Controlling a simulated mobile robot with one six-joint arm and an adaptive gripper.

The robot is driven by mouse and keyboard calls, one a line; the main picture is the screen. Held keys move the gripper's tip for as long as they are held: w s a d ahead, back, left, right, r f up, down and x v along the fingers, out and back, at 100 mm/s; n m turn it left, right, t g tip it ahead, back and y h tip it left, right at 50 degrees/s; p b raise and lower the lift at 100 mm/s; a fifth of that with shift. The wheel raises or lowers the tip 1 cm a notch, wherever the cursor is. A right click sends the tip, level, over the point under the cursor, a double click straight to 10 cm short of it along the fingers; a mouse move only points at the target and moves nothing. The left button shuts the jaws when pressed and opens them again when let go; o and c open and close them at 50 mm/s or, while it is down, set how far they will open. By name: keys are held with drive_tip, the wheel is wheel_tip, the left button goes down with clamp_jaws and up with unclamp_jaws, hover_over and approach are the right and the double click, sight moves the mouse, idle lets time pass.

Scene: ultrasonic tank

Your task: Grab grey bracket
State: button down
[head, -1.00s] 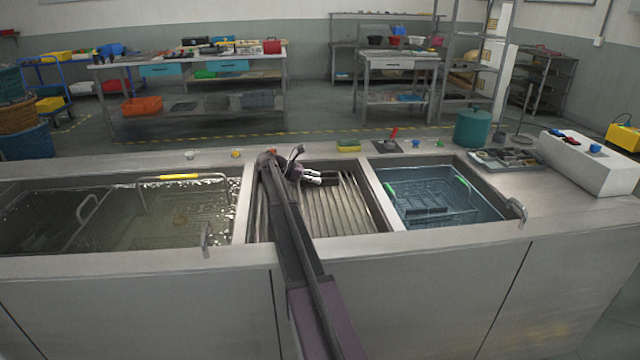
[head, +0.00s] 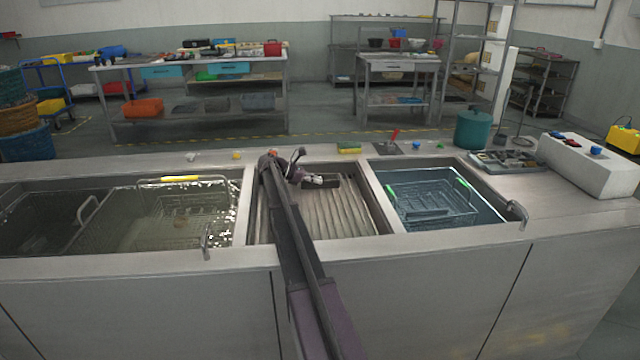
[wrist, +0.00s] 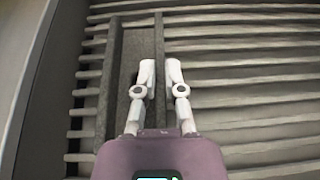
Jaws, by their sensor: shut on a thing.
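The grey bracket (wrist: 112,75) lies on the ribbed drain rack between the two tanks, as the wrist view shows. It is a long channel with upright flanges. My gripper (wrist: 160,72) has its pale fingers on either side of the right-hand flange and is shut on it. In the head view my gripper (head: 318,181) is low over the rack, and the bracket (head: 336,183) shows as a small dark piece at its fingertips. Part of the bracket is hidden by the fingers and my wrist.
The left tank holds cloudy water and a wire basket with a yellow handle (head: 181,179). The right tank holds blue water and a basket with green handles (head: 462,184). A yellow-green sponge (head: 349,150) and a red-handled item (head: 394,136) stand behind the rack.

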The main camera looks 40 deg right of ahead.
drive_tip(key=shift+r, duration=0.2)
wheel_tip(320, 180, up, 10)
drive_tip(key=p, duration=1)
drive_tip(key=shift+f, duration=0.2)
idle(0.7)
